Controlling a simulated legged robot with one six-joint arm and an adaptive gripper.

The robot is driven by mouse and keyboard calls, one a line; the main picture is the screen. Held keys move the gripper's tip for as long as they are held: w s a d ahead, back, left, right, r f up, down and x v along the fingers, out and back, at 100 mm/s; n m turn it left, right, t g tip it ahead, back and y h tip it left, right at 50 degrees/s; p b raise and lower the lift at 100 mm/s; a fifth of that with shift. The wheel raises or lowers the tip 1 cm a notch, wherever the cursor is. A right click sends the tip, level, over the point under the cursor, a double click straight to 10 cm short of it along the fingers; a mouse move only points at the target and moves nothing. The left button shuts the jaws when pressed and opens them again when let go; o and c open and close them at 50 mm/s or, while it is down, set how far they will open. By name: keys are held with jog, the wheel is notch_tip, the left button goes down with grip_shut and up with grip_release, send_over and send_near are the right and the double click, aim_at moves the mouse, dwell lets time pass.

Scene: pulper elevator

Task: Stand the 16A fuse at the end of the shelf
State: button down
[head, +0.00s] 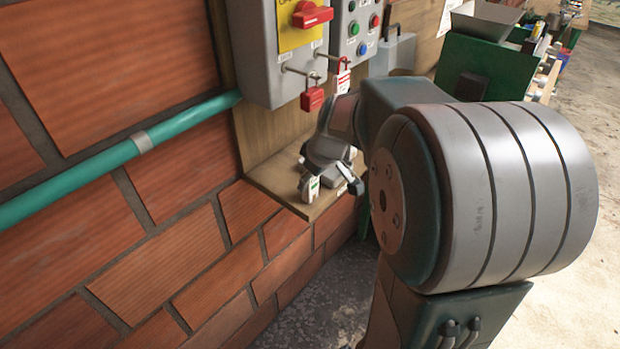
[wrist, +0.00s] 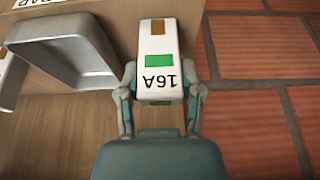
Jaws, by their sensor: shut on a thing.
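The 16A fuse (wrist: 158,45) is a white block with green patches, a brown patch on top and "16A" printed on it, upside down in the wrist view. My gripper (wrist: 160,88) is shut on its sides, one finger on each side. In the head view the fuse (head: 311,188) shows small and white with green, by my gripper (head: 328,172), over the near end of the wooden shelf (head: 268,178). I cannot tell whether its base touches the shelf.
A grey metal tray (wrist: 65,48) lies on the shelf left of the fuse in the wrist view. Brick wall (wrist: 265,60) is to the right. Above the shelf hang a grey switch box (head: 262,50) and a red padlock (head: 312,99). A teal pipe (head: 70,180) runs along the wall.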

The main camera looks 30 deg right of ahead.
jog(key=shift+f, duration=0.1)
jog(key=shift+c, duration=1.3)
grip_release()
jog(key=shift+d, duration=0.3)
